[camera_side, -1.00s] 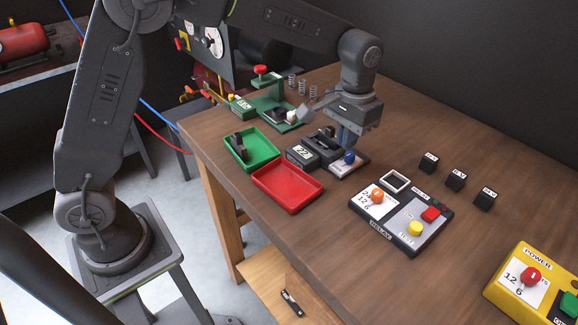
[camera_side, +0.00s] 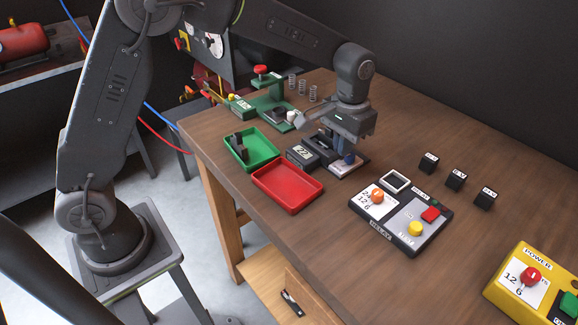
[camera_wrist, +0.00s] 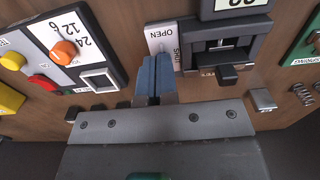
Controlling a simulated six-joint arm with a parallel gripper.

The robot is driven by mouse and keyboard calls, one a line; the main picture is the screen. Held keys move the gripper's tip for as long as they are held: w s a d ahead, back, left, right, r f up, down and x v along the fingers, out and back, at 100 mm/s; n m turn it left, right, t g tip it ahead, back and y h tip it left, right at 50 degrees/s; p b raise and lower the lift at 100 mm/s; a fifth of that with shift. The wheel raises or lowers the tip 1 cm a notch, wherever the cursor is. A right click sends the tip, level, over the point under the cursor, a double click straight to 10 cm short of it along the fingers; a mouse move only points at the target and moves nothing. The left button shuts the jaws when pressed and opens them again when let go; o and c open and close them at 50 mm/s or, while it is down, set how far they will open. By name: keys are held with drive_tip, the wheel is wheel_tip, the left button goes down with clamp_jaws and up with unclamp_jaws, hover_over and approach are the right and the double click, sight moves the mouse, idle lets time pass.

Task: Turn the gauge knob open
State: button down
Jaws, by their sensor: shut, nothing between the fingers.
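In the wrist view the plate (camera_wrist: 158,30) reads OPEN and SHUT; the knob is hidden there behind my fingers. My gripper (camera_side: 344,153) points down at the knob, its fingers shut with nothing between them. In the wrist view the blue-grey fingers (camera_wrist: 156,92) lie side by side over the plate's lower end. I cannot tell whether they touch the knob, nor which way it is turned.
A red tray (camera_side: 288,205) and a green tray (camera_side: 232,160) lie to the left. A green stand (camera_side: 272,95) is behind. A control box (camera_side: 385,229) with an orange knob and buttons is to the right, with several black blocks (camera_side: 456,180) beyond. Wood between them is bare.

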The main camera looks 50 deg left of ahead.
sight(338, 170)
drive_tip(key=shift+s+f, duration=0.15)
drive_tip(key=shift+f, duration=1.4)
drive_tip(key=shift+d, duration=0.1)
drive_tip(key=shift+s, duration=0.3)
drive_tip(key=shift+w+r, duration=0.1)
drive_tip(key=shift+r, duration=3.05)
drive_tip(key=shift+r, duration=0.1)
